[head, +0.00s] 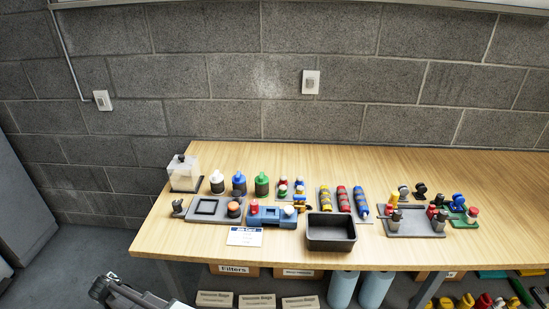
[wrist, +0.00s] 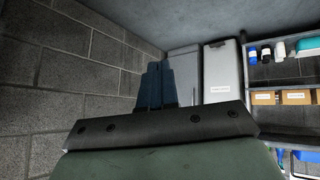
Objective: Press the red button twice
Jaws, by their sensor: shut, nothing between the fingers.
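A red button-like cap (head: 253,206) sits on the left end of a blue block (head: 272,219) near the front of the table in the head view. A cream cap (head: 290,212) sits on the block's right end. An orange round cap (head: 234,209) is just left of the block, on a grey tray. My gripper (wrist: 155,68) is shut and empty in the wrist view, pointing toward a wall and cabinets. The button is not in the wrist view. In the head view, part of my arm shows at the bottom left, below the table edge and well away from the button.
A white card (head: 245,236) lies in front of the blue block, and a dark open bin (head: 331,231) stands to its right. White, blue and green-topped bottles (head: 239,183) stand behind. Several coloured cylinders (head: 343,199) lie further right. The back of the wooden table (head: 400,160) is clear.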

